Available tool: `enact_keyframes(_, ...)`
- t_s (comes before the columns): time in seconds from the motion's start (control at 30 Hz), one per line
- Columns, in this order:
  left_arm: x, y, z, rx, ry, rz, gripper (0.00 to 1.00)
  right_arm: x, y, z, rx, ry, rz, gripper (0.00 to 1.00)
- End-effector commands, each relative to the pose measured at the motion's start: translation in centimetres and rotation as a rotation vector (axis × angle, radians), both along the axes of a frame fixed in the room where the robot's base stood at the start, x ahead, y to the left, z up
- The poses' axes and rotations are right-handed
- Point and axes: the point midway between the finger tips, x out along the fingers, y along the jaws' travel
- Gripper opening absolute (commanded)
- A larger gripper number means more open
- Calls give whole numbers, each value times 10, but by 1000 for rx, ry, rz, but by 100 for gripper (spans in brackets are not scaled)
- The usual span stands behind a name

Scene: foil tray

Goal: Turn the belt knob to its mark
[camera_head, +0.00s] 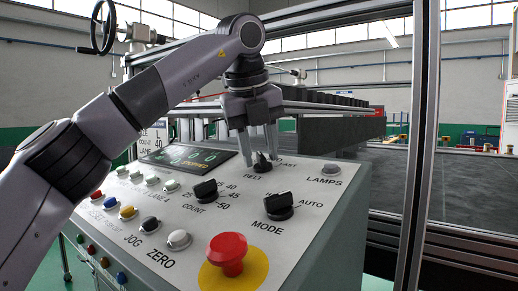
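The belt knob (262,164) is a small black knob at the back of the sloped control panel, with the word BELT printed below it. My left gripper (260,159) points down from above, with one fingertip on each side of the knob. The fingers stand apart, with a gap around the knob; I cannot tell if either touches it. The word FAST shows just right of the knob. The other markings around it are partly hidden by the fingers. My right gripper is not in view.
The panel (310,190) also carries a COUNT knob (205,190), a MODE knob (279,206), a LAMPS button (331,170), a red mushroom button (228,252) and several small buttons. A lit display (190,157) is left of the gripper. A metal frame post (420,150) stands at right.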

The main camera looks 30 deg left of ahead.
Motion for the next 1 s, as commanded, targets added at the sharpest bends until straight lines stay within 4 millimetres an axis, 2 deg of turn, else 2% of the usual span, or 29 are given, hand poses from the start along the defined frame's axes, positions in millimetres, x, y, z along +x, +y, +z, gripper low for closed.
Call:
enact_keyframes(0.23, -2, 0, 6, 0, -1, -1, 38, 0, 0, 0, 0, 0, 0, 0)
enact_keyframes(0.5, -17, -2, 47, -1, -3, -1, 38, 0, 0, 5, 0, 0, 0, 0)
enact_keyframes(0.63, -23, -2, 61, 0, -1, 1, 38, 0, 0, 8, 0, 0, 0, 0)
enact_keyframes(1.0, -26, -2, 67, 0, 0, -1, 38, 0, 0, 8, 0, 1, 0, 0)
